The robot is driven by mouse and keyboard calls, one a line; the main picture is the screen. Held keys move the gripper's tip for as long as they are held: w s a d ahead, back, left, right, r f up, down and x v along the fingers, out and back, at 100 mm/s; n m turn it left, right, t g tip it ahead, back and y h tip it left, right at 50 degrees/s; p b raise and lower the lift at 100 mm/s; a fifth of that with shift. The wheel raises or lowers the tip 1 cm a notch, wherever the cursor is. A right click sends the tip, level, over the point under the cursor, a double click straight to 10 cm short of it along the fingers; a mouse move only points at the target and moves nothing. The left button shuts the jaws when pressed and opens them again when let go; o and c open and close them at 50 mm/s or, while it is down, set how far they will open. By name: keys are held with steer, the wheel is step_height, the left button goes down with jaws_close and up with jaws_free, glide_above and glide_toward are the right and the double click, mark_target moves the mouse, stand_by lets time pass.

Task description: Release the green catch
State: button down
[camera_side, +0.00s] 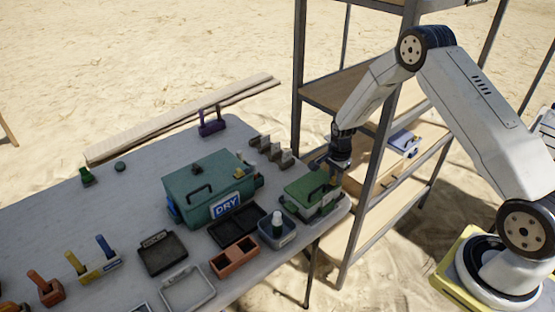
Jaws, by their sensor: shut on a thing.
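A small box with a green lid (304,187) stands near the right end of the table. The lid has a dark handle on top and looks closed over a pale body. My gripper (335,176) points down at the box's right back end. Its fingers are shut on a small green piece there, which looks like the green catch (334,183). The fingers and arm partly hide the catch, so its exact position is hard to tell.
A larger teal box (205,187) marked DRY stands left of the green-lidded box. A grey bin (278,236) with a bottle is in front. Dark trays (162,256) and a reddish-brown holder (236,258) lie nearby. A shelf rack (372,185) stands close behind my gripper.

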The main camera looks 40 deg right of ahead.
mark_target(329, 187)
steer(key=shift+a, duration=1.2)
steer(key=shift+c, duration=2.4)
jaws_free()
steer(key=shift+r, duration=0.15)
step_height(329, 187, up, 8)
steer(key=shift+f, duration=0.25)
